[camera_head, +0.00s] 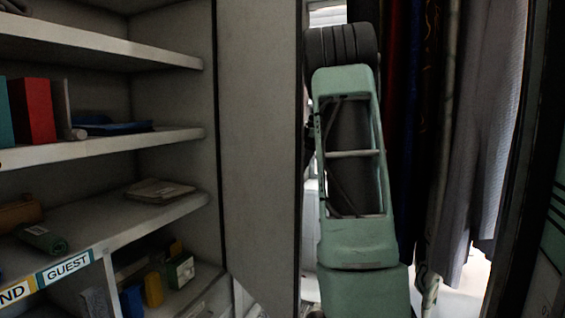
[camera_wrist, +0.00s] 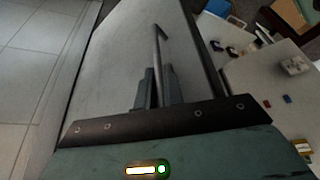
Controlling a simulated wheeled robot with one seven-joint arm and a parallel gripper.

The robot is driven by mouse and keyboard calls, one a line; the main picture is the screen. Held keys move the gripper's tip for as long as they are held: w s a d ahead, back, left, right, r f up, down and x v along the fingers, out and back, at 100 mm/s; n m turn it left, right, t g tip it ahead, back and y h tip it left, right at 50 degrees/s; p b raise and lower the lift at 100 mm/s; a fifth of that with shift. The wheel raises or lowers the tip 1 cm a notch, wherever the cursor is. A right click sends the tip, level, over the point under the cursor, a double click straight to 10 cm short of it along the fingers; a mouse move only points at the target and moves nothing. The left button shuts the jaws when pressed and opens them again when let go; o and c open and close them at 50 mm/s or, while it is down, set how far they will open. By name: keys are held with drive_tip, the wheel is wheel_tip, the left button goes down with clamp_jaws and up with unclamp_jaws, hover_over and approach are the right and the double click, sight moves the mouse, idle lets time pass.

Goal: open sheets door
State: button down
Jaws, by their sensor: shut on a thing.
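In the wrist view a flat grey door panel (camera_wrist: 120,50) fills the middle, with a thin dark bar handle (camera_wrist: 159,48) standing out from it. My gripper (camera_wrist: 156,82) has its two dark fingers close together around the near end of this handle, shut on it. No "sheets" label is readable in either view, so I cannot tell by label that this is the sheets door. In the head view my green arm stands in front at the centre, and the gripper and handle are hidden behind it.
Open shelves (camera_head: 140,140) with books, boxes and a "GUEST" label (camera_head: 67,268) stand at the left in the head view. Hanging cloths (camera_head: 480,130) are at the right. In the wrist view, tiled floor (camera_wrist: 35,60) lies left and a light surface with small items (camera_wrist: 265,85) lies right.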

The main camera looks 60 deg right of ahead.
drive_tip(key=shift+s+d, duration=0.2)
drive_tip(key=shift+d, duration=0.35)
drive_tip(key=c, duration=1.5)
unclamp_jaws()
drive_tip(key=shift+r, duration=0.1)
drive_tip(key=p+v, duration=0.6)
drive_tip(key=v, duration=0.1)
drive_tip(key=shift+r+p, duration=0.1)
drive_tip(key=shift+p, duration=0.2)
